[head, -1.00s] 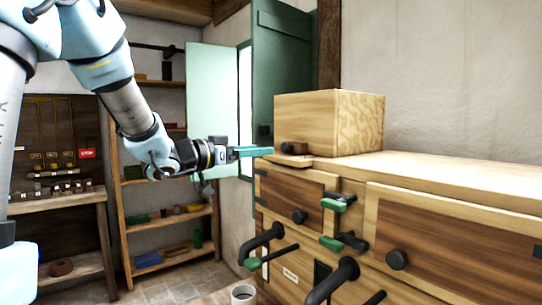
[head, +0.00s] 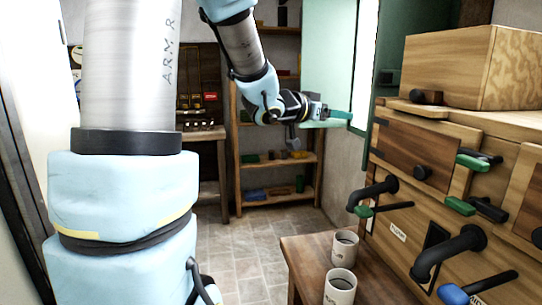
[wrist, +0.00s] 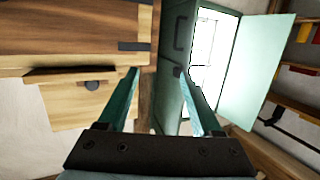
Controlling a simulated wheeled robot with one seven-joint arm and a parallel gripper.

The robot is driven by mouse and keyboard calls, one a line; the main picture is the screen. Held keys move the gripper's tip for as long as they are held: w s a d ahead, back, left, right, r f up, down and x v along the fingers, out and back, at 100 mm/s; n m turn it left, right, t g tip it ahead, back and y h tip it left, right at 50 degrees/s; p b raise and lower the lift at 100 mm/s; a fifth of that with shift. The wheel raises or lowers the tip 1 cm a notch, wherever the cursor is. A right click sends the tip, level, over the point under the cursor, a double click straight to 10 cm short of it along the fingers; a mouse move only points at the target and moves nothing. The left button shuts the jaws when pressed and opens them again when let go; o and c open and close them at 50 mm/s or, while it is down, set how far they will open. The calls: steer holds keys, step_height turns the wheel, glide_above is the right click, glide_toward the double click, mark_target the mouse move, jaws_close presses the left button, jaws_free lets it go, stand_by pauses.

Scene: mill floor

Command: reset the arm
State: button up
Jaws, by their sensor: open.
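My gripper (head: 338,119) is stretched out in front of the shelves and the window, left of the wooden machine. Its two teal fingers (wrist: 160,85) are apart in the wrist view, with nothing between them. In the head view the gripper stands clear of the machine, at about the height of its top. My arm hangs down to it from the top of the picture.
The wooden machine (head: 400,149) with black spouts and green levers fills the right side. Two pale cups (head: 340,288) stand on a low wooden bench (head: 302,262) below the spouts. Shelves (head: 285,167) stand behind. The tiled floor (head: 250,245) is open.

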steer(key=s+a+f+n+y, duration=0.2)
steer(key=a+f+n+y, duration=0.5)
steer(key=a+f+y, duration=0.7)
steer(key=s+a+f+n+g, duration=0.1)
steer(key=s+a+f+g, duration=0.2)
steer(key=s+a, duration=0.3)
steer(key=s+a+f+n+g+h, duration=0.1)
steer(key=s+a+f+g, duration=0.3)
steer(key=s, duration=0.5)
steer(key=shift+a+f+n+g, duration=0.3)
steer(key=shift+a+f+n, duration=0.3)
steer(key=shift+a, duration=0.25)
